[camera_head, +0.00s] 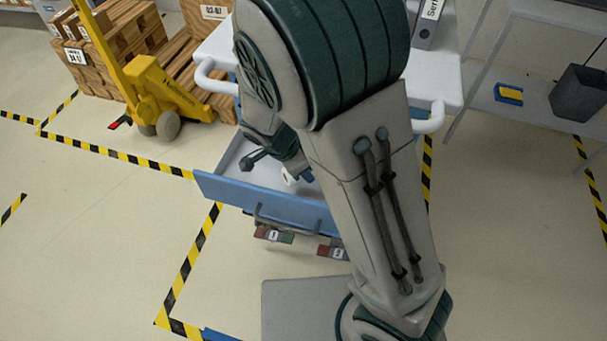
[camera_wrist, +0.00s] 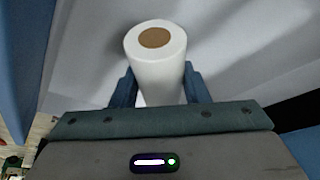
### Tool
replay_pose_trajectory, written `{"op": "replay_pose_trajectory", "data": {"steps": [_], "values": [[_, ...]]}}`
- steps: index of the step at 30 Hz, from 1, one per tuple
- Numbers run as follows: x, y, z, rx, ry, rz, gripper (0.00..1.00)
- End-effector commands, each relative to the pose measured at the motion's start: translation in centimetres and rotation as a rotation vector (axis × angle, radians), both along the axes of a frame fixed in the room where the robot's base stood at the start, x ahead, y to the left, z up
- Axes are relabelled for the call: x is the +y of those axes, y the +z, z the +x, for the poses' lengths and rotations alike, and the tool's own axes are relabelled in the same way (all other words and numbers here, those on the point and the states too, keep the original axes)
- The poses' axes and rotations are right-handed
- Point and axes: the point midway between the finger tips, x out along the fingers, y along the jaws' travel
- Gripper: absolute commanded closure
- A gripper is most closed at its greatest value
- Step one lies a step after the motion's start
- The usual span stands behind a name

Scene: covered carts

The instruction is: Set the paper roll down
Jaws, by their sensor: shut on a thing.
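The paper roll (camera_wrist: 160,75) is white with a brown core and shows in the wrist view. It stands between the two blue fingers of my gripper (camera_wrist: 160,88), which is shut on it. A pale grey surface (camera_wrist: 245,50) lies behind the roll; I cannot tell whether the roll touches it. In the head view my arm covers most of the gripper, which reaches down at the open drawer (camera_head: 265,201) of the cart. The roll is mostly hidden there.
The cart's white top (camera_head: 440,80) with handles stands behind my arm and holds a grey binder (camera_head: 428,28). A yellow pallet truck (camera_head: 160,95) and wooden crates (camera_head: 130,35) are at left. A shelf at right bears a dark bin (camera_head: 580,93).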

Motion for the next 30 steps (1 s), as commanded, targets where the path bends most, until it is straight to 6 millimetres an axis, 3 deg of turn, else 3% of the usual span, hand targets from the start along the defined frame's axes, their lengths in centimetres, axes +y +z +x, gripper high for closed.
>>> {"op": "replay_pose_trajectory", "data": {"steps": [1,4,16,17,19,30], "values": [[0.1,-1.5,-0.1,0.002,0.003,-0.002,0.85],[0.3,-2.5,-0.1,0.001,0.008,-0.001,0.85],[0.3,-2.8,-0.1,0.0,0.009,0.0,0.85],[0.3,-2.8,-0.1,0.0,0.009,0.0,0.56],[0.3,-2.7,-0.1,0.0,0.009,0.0,0.37],[0.3,-2.3,-0.1,0.0,0.009,0.0,0.37]]}}
